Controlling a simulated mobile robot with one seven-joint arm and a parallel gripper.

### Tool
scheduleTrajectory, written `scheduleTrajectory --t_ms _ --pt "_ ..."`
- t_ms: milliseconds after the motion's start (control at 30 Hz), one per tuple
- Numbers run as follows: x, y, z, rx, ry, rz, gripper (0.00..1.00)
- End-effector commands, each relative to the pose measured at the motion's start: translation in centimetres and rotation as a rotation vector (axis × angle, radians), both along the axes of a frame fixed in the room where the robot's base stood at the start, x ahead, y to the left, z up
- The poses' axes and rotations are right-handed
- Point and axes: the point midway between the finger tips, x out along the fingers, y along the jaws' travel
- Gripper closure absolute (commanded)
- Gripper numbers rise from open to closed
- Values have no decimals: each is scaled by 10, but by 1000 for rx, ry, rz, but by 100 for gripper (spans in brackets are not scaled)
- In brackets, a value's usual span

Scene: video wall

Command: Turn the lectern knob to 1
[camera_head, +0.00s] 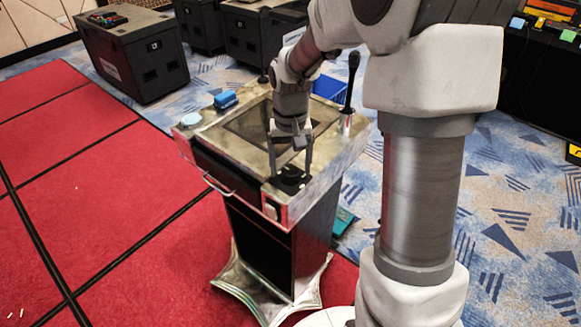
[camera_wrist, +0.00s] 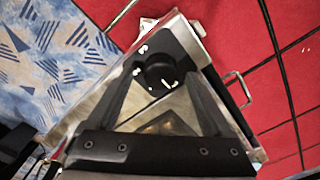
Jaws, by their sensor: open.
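The lectern (camera_head: 202,150) stands in the middle of the head view, with a worn metallic top. Its black round knob (camera_head: 290,181) is at the near corner of the top, partly hidden by my gripper. In the wrist view the knob (camera_wrist: 160,70) shows a short white mark on its lower right side. Small white marks sit around it, too small to read. My gripper (camera_head: 289,171) points down over the knob, open, with one finger on each side. In the wrist view the gripper (camera_wrist: 163,76) has nothing between its fingers but the knob's area; contact cannot be told.
A blue block (camera_head: 225,99), a pale blue disc (camera_head: 191,120) and a black microphone (camera_head: 352,72) stand on the lectern top. A metal handle (camera_head: 218,188) juts from its side. A blue bin (camera_head: 329,88) and black cases (camera_head: 140,62) are behind.

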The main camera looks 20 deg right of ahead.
Motion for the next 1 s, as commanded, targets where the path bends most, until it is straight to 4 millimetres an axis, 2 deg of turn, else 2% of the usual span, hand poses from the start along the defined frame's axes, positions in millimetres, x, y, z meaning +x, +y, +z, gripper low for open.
scheduleTrajectory --t_ms 133,400,467,867,900,1000 --pt "0 0 -9 0 0 0 16" --pt "0 0 -10 0 -1 0 16" --pt "0 0 -10 0 -1 0 25" --pt "0 0 -10 0 -1 0 97" --pt "0 0 -9 0 -1 -1 100" --pt "0 0 -10 0 -1 -3 100"
